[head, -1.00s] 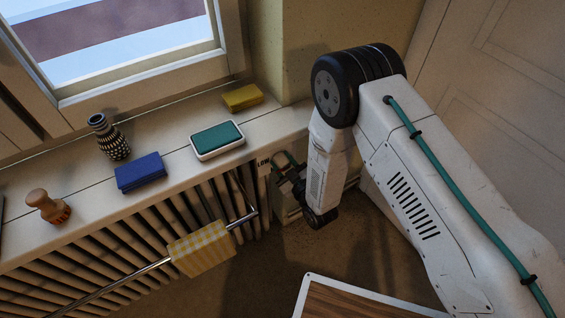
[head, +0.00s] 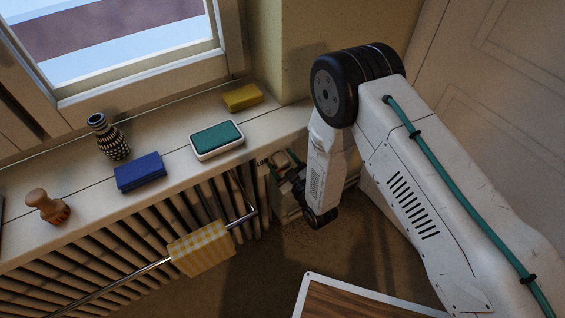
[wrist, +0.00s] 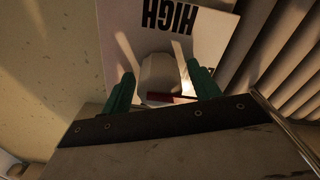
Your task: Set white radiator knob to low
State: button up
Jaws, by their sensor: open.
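The white radiator knob (wrist: 160,72) shows in the wrist view against a pale plate (wrist: 205,25) with the word HIGH, upside down in this view. My gripper (wrist: 162,80) is open, with one green finger on each side of the knob. Whether the fingers touch it is not clear. A dark red part shows just below the knob, between the fingers. In the head view my gripper (head: 287,164) is at the right end of the radiator, beside the LOW label (head: 263,162). The arm partly hides the knob there, and its pointing direction is not clear.
The radiator (head: 120,240) carries a rail with a yellow checked cloth (head: 201,248). On the sill above are a green sponge tray (head: 217,139), a yellow sponge (head: 242,97), a blue block (head: 140,173), a patterned vase (head: 110,138) and a wooden stamp (head: 47,206).

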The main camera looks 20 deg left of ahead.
aim_at(286, 167)
jog(key=v, duration=0.7)
jog(key=shift+s+d, duration=0.25)
jog(key=shift+d, duration=0.05)
